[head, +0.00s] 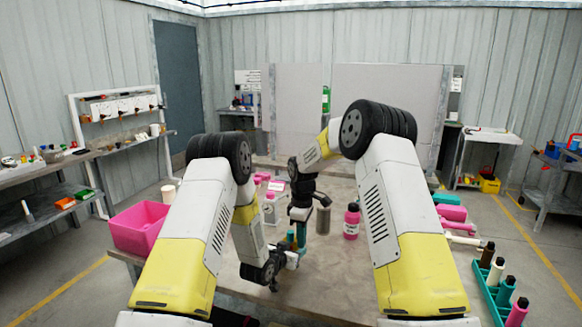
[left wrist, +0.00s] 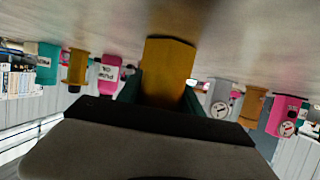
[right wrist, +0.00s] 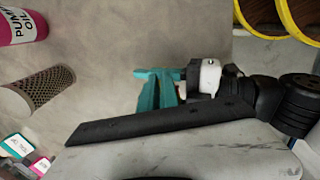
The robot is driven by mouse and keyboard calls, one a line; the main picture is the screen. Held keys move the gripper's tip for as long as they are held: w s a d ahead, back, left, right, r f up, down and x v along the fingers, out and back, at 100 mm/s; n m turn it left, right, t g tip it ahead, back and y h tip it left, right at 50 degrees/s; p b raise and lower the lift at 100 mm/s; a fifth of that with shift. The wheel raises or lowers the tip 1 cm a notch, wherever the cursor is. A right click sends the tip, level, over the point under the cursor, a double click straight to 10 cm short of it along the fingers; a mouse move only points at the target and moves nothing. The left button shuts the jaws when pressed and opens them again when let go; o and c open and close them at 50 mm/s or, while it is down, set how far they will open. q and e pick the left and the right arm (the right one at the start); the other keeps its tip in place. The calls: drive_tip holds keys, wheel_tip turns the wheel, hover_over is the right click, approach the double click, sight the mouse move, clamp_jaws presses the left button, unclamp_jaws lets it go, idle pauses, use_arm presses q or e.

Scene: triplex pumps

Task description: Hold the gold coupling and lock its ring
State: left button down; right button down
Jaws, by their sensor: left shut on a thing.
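The gold coupling (left wrist: 168,65) shows in the left wrist view between the teal fingers of my left gripper (left wrist: 162,90), which is shut on it. In the head view my left gripper (head: 291,242) is low over the near middle of the table, and I cannot make out the coupling there. My right gripper (head: 300,217) points down just above the left one. In the right wrist view teal fingers (right wrist: 158,90) stand beside a white part; I cannot tell whose they are. The locking ring cannot be told apart, and the right gripper's opening is unclear.
A pink bin (head: 138,228) is at the table's left edge. A teal rack (head: 489,290) with several bottles is at right. Bare table (head: 335,270) lies in front.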

use_arm(q)
drive_tip(key=shift+s+d, duration=0.15)
drive_tip(key=shift+d, duration=0.15)
use_arm(e)
drive_tip(key=shift+w+a+r, duration=0.1)
drive_tip(key=shift+w+a, duration=0.05)
drive_tip(key=shift+w, duration=0.55)
use_arm(q)
drive_tip(key=shift+d, duration=0.1)
use_arm(e)
drive_tip(key=shift+w+a, duration=0.1)
drive_tip(key=shift+w, duration=0.05)
use_arm(q)
drive_tip(key=shift+a, duration=0.35)
use_arm(e)
wheel_tip(320, 180, up, 6)
drive_tip(key=d, duration=0.1)
drive_tip(key=shift+d, duration=0.2)
